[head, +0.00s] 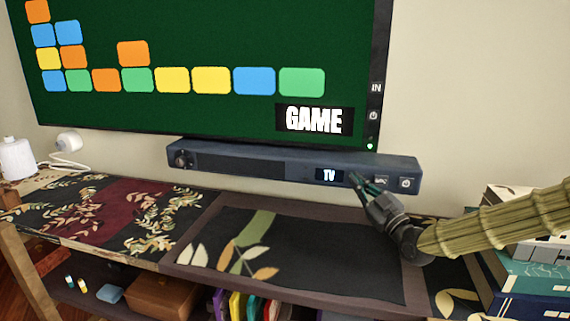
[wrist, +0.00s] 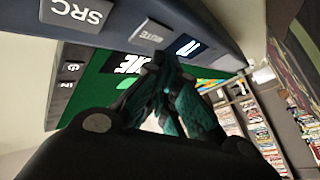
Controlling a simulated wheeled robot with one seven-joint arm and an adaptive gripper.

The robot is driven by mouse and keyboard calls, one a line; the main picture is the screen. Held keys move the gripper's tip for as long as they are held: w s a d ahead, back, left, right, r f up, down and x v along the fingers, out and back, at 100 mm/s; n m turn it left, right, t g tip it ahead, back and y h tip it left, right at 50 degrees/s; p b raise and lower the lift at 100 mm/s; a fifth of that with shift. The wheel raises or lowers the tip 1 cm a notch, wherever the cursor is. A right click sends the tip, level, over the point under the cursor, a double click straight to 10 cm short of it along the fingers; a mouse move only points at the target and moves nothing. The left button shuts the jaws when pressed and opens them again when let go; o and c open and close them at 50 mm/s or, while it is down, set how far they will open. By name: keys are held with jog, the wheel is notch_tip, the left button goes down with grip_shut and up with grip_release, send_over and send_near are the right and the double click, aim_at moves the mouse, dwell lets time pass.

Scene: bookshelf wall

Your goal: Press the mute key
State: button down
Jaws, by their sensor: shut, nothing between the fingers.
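The dark blue soundbar (head: 240,165) sits under the television. It has a small display (head: 328,175) reading TV and two light keys at its right end. The mute key (wrist: 152,33) is a grey square in the wrist view, its lettering partly legible, between the SRC key (wrist: 85,12) and the display (wrist: 188,47). In the head view the mute key (head: 381,182) is just right of my fingertips. My gripper (head: 356,180) is shut and empty, in front of the soundbar. In the wrist view the fingertips (wrist: 165,58) are close to the mute key; I cannot tell whether they touch.
The television (head: 200,60) shows coloured tiles and a GAME label, with IN and power keys on its right edge. Stacked books (head: 525,270) stand at the right under my arm. The patterned cabinet top (head: 290,255) before the soundbar is clear. A white bottle (head: 17,160) stands far left.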

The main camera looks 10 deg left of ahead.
jog(key=shift+s, duration=2.8)
